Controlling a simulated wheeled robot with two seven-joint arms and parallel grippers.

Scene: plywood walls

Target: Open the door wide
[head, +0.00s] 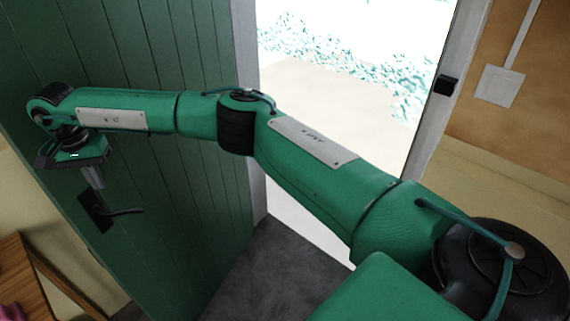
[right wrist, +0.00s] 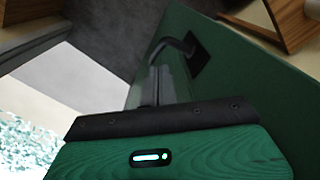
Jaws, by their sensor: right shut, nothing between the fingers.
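The green plank door (head: 180,190) stands ajar at the left of the head view, swung into the room, with a bright outdoor gap to its right. Its dark lever handle (head: 122,211) sits on a black plate near the door's free edge. My right arm reaches across the opening, and my right gripper (head: 96,186) is at the door face, just above the handle in the picture. In the right wrist view the shut fingers (right wrist: 158,88) point toward the handle (right wrist: 178,46); I cannot tell whether they touch it. My left gripper is out of view.
The white door frame (head: 433,110) with a black strike plate (head: 447,85) stands at the right. A light switch (head: 499,86) is on the wall beyond. A wooden piece of furniture (head: 28,275) stands at the lower left, near the door's free edge. The grey floor (head: 275,265) below the opening looks clear.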

